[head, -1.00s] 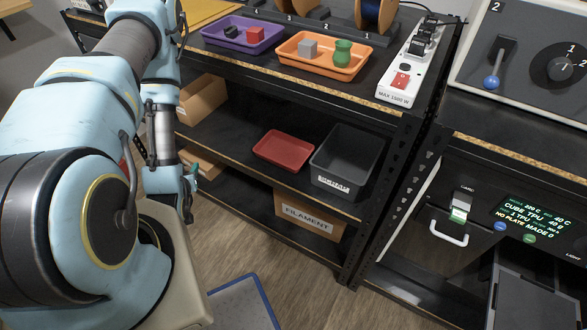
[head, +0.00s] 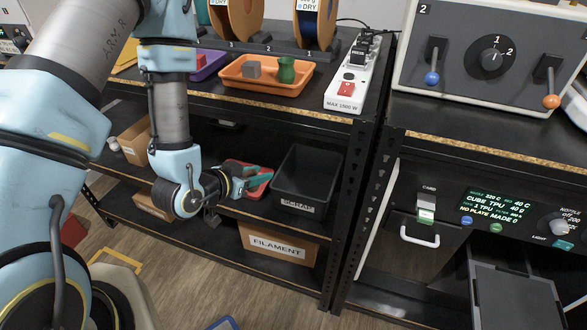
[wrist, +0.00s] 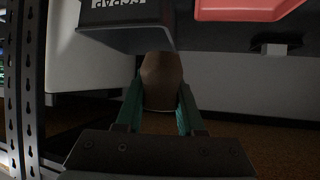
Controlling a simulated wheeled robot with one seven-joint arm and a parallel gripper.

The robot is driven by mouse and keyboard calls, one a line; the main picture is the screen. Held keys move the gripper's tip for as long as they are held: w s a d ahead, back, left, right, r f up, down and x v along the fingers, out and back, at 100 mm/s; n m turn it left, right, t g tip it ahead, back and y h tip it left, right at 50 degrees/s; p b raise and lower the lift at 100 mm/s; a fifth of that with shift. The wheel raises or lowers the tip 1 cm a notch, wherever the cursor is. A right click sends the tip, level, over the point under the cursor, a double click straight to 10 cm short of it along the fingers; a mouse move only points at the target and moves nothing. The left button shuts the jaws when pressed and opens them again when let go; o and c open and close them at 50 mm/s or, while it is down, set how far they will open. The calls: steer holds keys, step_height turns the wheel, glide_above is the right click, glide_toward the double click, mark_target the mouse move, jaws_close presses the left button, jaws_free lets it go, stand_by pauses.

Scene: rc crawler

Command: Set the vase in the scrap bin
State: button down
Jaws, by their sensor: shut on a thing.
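My gripper (head: 262,180) is at the middle shelf, in front of the red tray and just left of the scrap bin. In the wrist view its teal fingers (wrist: 159,103) are shut on a brown, rounded vase (wrist: 161,76). The vase's far end is close to the dark scrap bin (wrist: 125,38); I cannot tell whether they touch. In the head view the scrap bin (head: 307,180) is black, open-topped and labelled, and looks empty. The held vase cannot be made out there. A green vase-shaped piece (head: 286,70) stands in the orange tray.
The red tray (head: 232,165) lies left of the bin. The orange tray (head: 240,83) on the upper shelf also holds a grey cube (head: 253,69). A power strip (head: 350,88) is to its right. A black shelf post (head: 378,170) stands right of the bin.

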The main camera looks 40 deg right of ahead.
steer(key=w+d+f+b, duration=0.1)
steer(key=w+d+b, duration=0.1)
steer(key=d, duration=0.4)
steer(key=w+d+f+b, duration=0.2)
steer(key=d+b, duration=0.1)
steer(key=d, duration=0.4)
steer(key=shift+w+f, duration=0.15)
steer(key=shift+f, duration=0.1)
steer(key=shift+f+b, duration=0.65)
steer(key=shift+b, duration=0.1)
steer(key=c, duration=0.5)
jaws_free()
steer(key=shift+r, duration=0.15)
